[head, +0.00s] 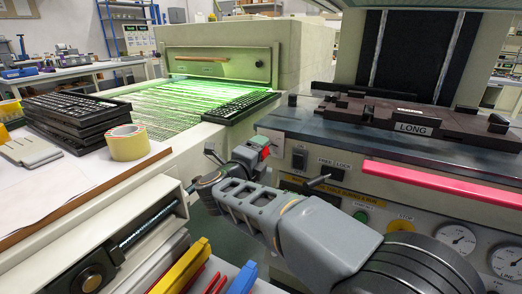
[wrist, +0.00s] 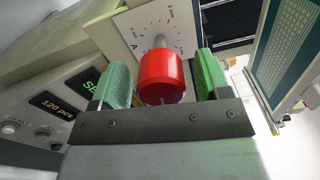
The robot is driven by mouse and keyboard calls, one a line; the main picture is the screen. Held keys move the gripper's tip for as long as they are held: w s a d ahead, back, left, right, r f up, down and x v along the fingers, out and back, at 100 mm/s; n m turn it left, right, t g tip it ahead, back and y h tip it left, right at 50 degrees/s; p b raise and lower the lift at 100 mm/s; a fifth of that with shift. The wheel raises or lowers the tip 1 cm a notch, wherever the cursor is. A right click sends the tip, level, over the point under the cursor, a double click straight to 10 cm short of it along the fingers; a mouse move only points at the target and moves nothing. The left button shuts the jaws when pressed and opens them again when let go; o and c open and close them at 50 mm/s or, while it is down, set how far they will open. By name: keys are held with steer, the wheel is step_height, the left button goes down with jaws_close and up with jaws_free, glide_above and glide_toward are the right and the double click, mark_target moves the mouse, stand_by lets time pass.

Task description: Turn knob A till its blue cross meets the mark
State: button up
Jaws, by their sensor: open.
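Knob A (wrist: 161,80) is a red cylinder on a grey shaft in the wrist view. Behind it is a white dial plate (wrist: 128,24) with the letter A and scale marks. My gripper (wrist: 161,62) is open, with one green finger on each side of the knob. A gap shows at each side. I cannot make out a blue cross on the knob. Which mark on the plate is meant is unclear, as the knob and shaft hide part of it. In the head view my gripper (head: 262,147) is at the left end of the dark-topped machine.
A panel with a lit display (wrist: 58,107) and small knobs is at the left in the wrist view. In the head view, a pink bar (head: 440,184) runs along the machine front. Black trays (head: 75,118) and a yellow tape roll (head: 127,143) lie on the left table.

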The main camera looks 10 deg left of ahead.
steer(key=p+v, duration=0.3)
steer(key=v, duration=0.9)
steer(key=shift+s+a, duration=0.1)
